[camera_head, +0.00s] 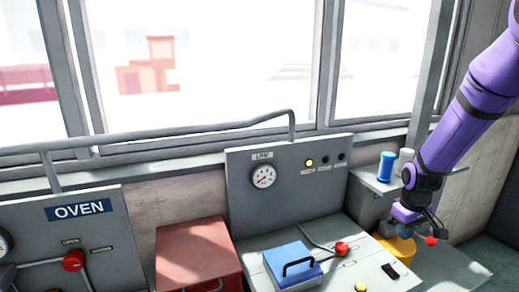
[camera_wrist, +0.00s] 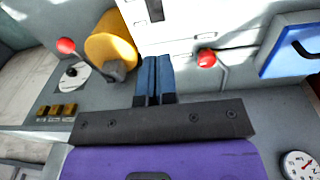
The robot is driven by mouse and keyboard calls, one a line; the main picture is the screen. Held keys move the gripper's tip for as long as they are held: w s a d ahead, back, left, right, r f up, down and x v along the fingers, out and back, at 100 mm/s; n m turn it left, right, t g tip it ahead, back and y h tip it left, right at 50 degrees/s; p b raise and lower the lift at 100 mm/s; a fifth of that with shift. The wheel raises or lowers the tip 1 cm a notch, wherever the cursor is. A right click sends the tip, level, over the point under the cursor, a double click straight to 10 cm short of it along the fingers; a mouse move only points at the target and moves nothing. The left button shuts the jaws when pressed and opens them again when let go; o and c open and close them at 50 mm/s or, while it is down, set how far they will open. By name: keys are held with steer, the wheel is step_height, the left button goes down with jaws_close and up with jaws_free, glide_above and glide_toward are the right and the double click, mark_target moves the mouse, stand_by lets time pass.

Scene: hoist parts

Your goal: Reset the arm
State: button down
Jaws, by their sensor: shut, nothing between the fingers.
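My gripper (camera_wrist: 153,64) shows in the wrist view as two blue fingers pressed side by side, shut and empty. In the head view my gripper (camera_head: 436,226) hangs at the end of my purple arm, at the right, above the right end of the console. It is close to a red ball knob (camera_head: 431,241) and a yellow cylinder (camera_head: 398,250), which it partly overlaps in that view. In the wrist view the yellow cylinder (camera_wrist: 112,48) and the red knob (camera_wrist: 66,46) lie left of the fingers. I cannot tell whether the gripper touches anything.
The console carries a blue lid with a black handle (camera_head: 291,265), a red-knobbed lever (camera_head: 341,248) and an upright gauge panel (camera_head: 287,182). A blue cup (camera_head: 386,166) and a grey cup (camera_head: 404,160) stand on a shelf beside my arm. A red box (camera_head: 197,255) and OVEN panel (camera_head: 80,230) are left.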

steer(key=s+a+r+m+t, duration=0.1)
steer(key=s+a+r, duration=0.25)
steer(key=r, duration=0.55)
steer(key=s+a+r+m+t, duration=0.1)
steer(key=s+a+r, duration=0.2)
steer(key=s+r, duration=0.35)
steer(key=s+a+r+t, duration=0.1)
steer(key=s+a+r, duration=0.1)
steer(key=s+r, duration=0.3)
steer(key=s+a+r+m+t, duration=0.1)
steer(key=s+a+r, duration=0.1)
steer(key=s+r, duration=0.4)
steer(key=s, duration=0.4)
steer(key=shift+s+a+t, duration=0.3)
steer(key=shift+s, duration=0.05)
